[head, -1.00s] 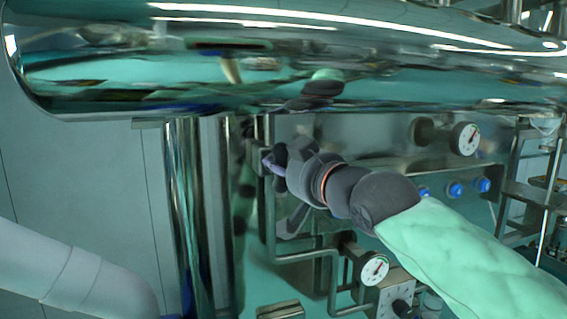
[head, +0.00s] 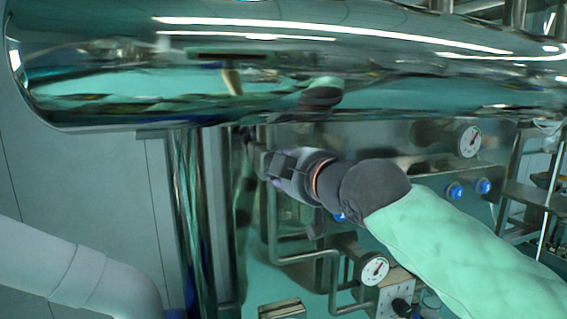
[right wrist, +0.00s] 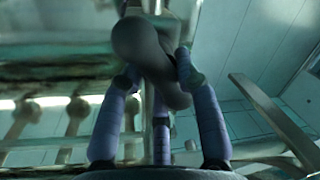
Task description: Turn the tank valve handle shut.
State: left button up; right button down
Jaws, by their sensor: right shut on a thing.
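The tank valve handle (right wrist: 150,58) is a dark grey, rounded lever in the middle of the right wrist view, on a shiny metal pipe. My right gripper (right wrist: 158,85) has its bluish-purple fingers closed around the lever from both sides. In the head view my right gripper (head: 278,166) reaches in below the large polished tank (head: 330,75), beside a vertical pipe. My left gripper is not in view.
A panel with blue knobs (head: 455,191) and a gauge (head: 469,141) stands behind my right arm. A lower gauge (head: 375,269) and bent piping (head: 300,259) lie below the wrist. A pale grey pipe (head: 75,270) crosses the lower left.

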jog(key=n, duration=0.1)
jog(key=n+h, duration=0.1)
jog(key=n, duration=0.1)
jog(key=n+p, duration=0.1)
jog(key=shift+s+a+n, duration=0.1)
jog(key=shift+a+n, duration=0.2)
jog(key=shift+n, duration=0.1)
jog(key=n+h, duration=0.1)
jog(key=n, duration=0.2)
jog(key=shift+a+f+n+h+p, duration=0.15)
jog(key=shift+f+n+h+p, duration=0.15)
jog(key=shift+n+h+p, duration=0.1)
jog(key=c, duration=0.9)
grip_release()
jog(key=shift+o, duration=0.2)
jog(key=v, duration=1.2)
jog(key=shift+f, duration=0.15)
